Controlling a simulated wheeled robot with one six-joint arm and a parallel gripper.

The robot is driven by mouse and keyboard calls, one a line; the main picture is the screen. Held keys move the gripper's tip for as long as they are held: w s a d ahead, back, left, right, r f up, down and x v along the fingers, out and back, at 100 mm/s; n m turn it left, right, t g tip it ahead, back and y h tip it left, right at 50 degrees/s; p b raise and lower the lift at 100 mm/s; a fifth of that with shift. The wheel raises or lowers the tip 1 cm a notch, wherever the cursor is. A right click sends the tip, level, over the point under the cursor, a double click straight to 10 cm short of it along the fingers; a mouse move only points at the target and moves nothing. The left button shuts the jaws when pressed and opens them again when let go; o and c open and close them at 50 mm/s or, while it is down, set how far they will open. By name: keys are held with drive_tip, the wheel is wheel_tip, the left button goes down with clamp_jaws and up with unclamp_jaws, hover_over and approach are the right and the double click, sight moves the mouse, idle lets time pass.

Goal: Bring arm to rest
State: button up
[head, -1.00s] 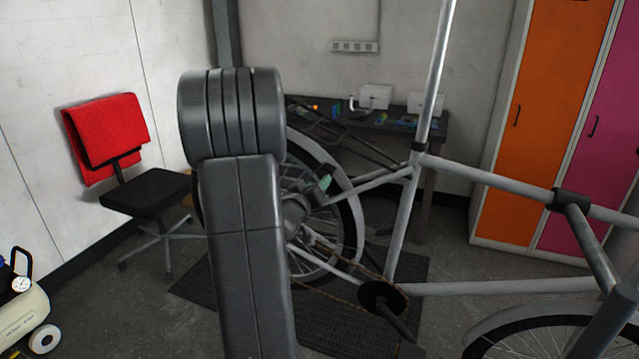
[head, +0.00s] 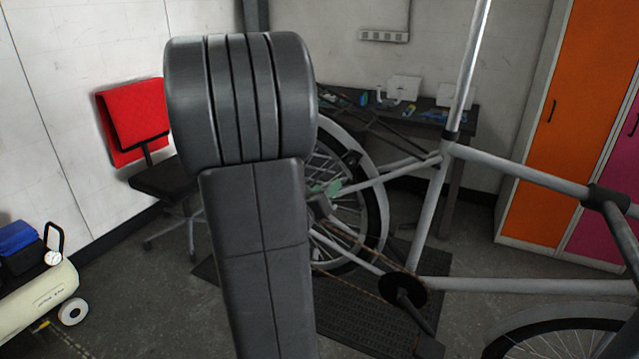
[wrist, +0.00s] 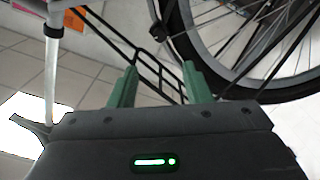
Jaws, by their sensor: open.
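In the wrist view my gripper (wrist: 160,86) is open, its two green fingers apart with nothing between them. Beyond the fingers are a dark rack frame and the bike's rear wheel (wrist: 240,92), with its spokes and tyre. In the head view my dark grey arm fills the middle and hides part of the rear wheel (head: 372,215). The silver bike frame (head: 430,205) stands to the right of the arm.
A workbench (head: 470,125) with small items stands behind the bike. A black chair with a red cloth (head: 135,115) is at left. A cream compressor (head: 40,300) stands at lower left. Orange lockers (head: 550,130) are at right. A dark mat (head: 360,320) lies below the bike.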

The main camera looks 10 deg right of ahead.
sight(348, 164)
drive_tip(key=p+x, duration=0.2)
drive_tip(key=x, duration=1.2)
drive_tip(key=shift+s, duration=0.1)
drive_tip(key=shift+a, duration=0.1)
